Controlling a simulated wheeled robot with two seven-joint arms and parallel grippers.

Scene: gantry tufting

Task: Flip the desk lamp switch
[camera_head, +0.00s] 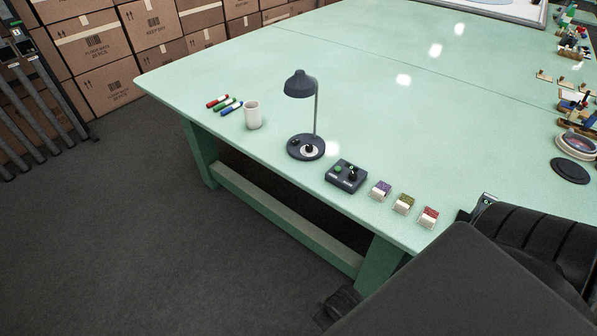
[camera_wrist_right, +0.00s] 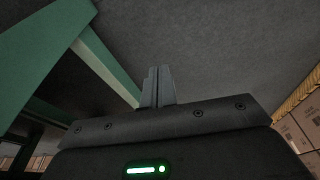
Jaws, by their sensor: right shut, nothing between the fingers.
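The dark desk lamp (camera_head: 299,86) stands upright near the front edge of the green table, on a round base (camera_head: 295,154). A small dark switch (camera_head: 308,148) sits on a light plate on that base. My right gripper (camera_wrist_right: 158,72) shows in the right wrist view with its fingers together and empty, over the grey floor beside the table. It is below the tabletop and away from the lamp. In the head view my right arm fills the lower right corner. My left gripper is out of view.
A control box (camera_head: 346,177) with a green button stands right of the lamp, followed by small colored blocks (camera_head: 404,204). The green table (camera_head: 400,130) is clear behind the lamp. Cardboard boxes (camera_head: 100,47) line the back.

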